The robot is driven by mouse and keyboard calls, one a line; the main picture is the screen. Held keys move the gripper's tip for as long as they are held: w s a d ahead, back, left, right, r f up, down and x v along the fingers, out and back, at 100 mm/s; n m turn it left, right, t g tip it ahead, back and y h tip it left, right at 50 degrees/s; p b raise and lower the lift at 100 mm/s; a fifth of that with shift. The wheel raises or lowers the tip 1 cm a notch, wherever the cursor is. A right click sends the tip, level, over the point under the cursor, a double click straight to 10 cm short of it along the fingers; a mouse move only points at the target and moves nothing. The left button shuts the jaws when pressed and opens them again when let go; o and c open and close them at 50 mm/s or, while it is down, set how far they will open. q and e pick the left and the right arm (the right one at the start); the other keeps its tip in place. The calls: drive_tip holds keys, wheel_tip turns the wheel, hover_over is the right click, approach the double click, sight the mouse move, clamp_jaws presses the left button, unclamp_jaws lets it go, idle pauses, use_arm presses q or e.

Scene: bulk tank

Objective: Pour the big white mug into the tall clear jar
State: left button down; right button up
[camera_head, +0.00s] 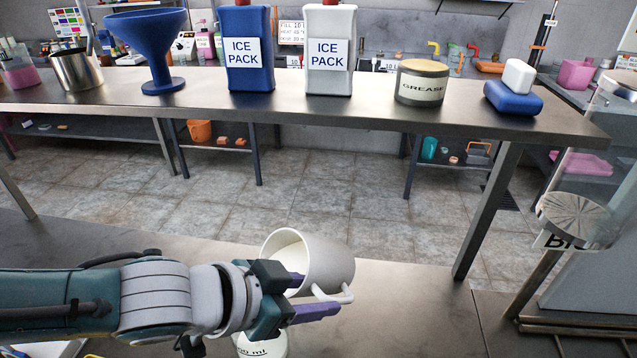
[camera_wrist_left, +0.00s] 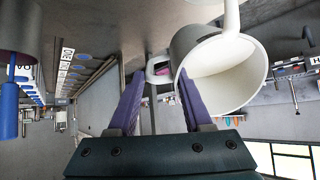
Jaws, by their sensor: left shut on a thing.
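The big white mug (camera_head: 326,262) is tipped on its side above the near steel counter, its mouth facing left in the head view. A pale cream surface shows inside its rim. In the wrist view the mug (camera_wrist_left: 235,75) is at upper right, its mouth open toward the camera. My left gripper (camera_head: 305,297) is shut on the mug on its handle side; the exact contact is hard to see. Below the gripper a pale container marked "00 ml" (camera_head: 265,345) is mostly hidden; I cannot tell if it is the tall clear jar. My right gripper is not in view.
A far steel bench (camera_head: 330,112) holds a blue funnel (camera_head: 150,40), a blue ice pack (camera_head: 248,75), a white ice pack (camera_head: 329,75), a grease tin (camera_head: 421,85) and a blue block (camera_head: 513,98). The near counter (camera_head: 405,300) is clear right of the mug.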

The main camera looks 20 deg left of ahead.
use_arm(q)
drive_tip(key=shift+a+f+t+h+b, duration=0.1)
drive_tip(key=shift+f+t+h+b, duration=0.2)
drive_tip(key=shift+t+b, duration=0.5)
idle(0.5)
drive_tip(key=shift+s+a+r+t+h+b, duration=0.15)
drive_tip(key=shift+s+r+t+h+b, duration=0.25)
drive_tip(key=shift+b, duration=0.75)
idle(1.3)
drive_tip(key=shift+s+a+f+t+h+b, duration=0.1)
drive_tip(key=shift+f+t+h+b, duration=0.25)
drive_tip(key=shift+b, duration=0.65)
drive_tip(key=shift+s+a+f+t+h+b, duration=0.15)
drive_tip(key=shift+f+t+b, duration=0.25)
drive_tip(key=shift+b, duration=0.6)
drive_tip(key=shift+r+t, duration=0.1)
drive_tip(key=shift+t, duration=0.15)
idle(0.8)
